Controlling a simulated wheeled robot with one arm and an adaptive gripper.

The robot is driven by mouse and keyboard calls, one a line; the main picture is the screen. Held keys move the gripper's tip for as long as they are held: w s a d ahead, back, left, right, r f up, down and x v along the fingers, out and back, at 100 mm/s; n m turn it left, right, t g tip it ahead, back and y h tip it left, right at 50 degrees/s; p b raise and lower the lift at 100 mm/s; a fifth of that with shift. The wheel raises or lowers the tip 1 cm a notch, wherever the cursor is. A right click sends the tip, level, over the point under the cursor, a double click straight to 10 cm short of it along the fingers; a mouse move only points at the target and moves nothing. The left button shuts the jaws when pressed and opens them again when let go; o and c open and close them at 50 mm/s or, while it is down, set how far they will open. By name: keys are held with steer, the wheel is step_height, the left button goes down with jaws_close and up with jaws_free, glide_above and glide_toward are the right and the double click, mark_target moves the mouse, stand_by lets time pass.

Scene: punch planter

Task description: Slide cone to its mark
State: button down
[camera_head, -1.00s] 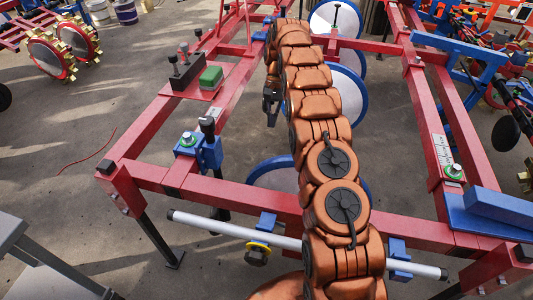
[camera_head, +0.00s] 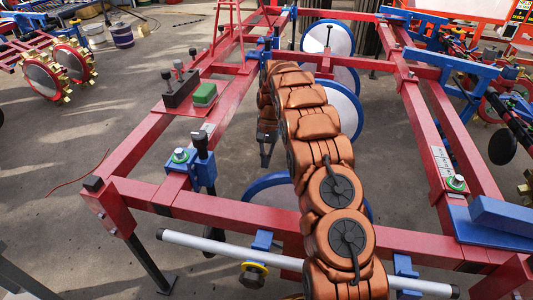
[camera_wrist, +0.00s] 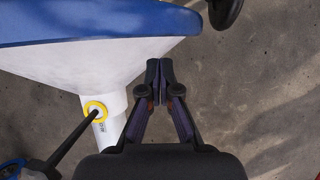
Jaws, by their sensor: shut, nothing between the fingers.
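In the wrist view, a white cone (camera_wrist: 85,66) with a wide blue rim (camera_wrist: 80,24) fills the upper left. It narrows to a white tube with a yellow ring (camera_wrist: 95,110) and a dark rod. My gripper (camera_wrist: 160,64) is shut and empty, its fingertips just right of the cone's lower sloping edge; I cannot tell if they touch. In the head view my gripper (camera_head: 266,158) hangs inside the red frame, left of my arm. Blue-rimmed white discs (camera_head: 343,108) and (camera_head: 270,190) are partly hidden by my arm. I cannot tell which is this cone. No mark is clearly identifiable.
The red frame (camera_head: 230,213) surrounds my gripper, with a blue clamp (camera_head: 203,172) and a green block (camera_head: 205,94) on its left rail. A pale rod (camera_head: 205,242) crosses the front. Bare concrete floor shows right of my gripper in the wrist view (camera_wrist: 265,90).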

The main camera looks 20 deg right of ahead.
steer(key=shift+s+a+f+b, duration=0.2)
steer(key=shift+s+a+b, duration=0.1)
steer(key=shift+s+a, duration=0.45)
steer(key=shift+s+a+f+b, duration=0.15)
steer(key=shift+s+a+b, duration=0.15)
steer(key=shift+s+a, duration=0.45)
steer(key=shift+s+d, duration=0.2)
steer(key=shift+s, duration=0.05)
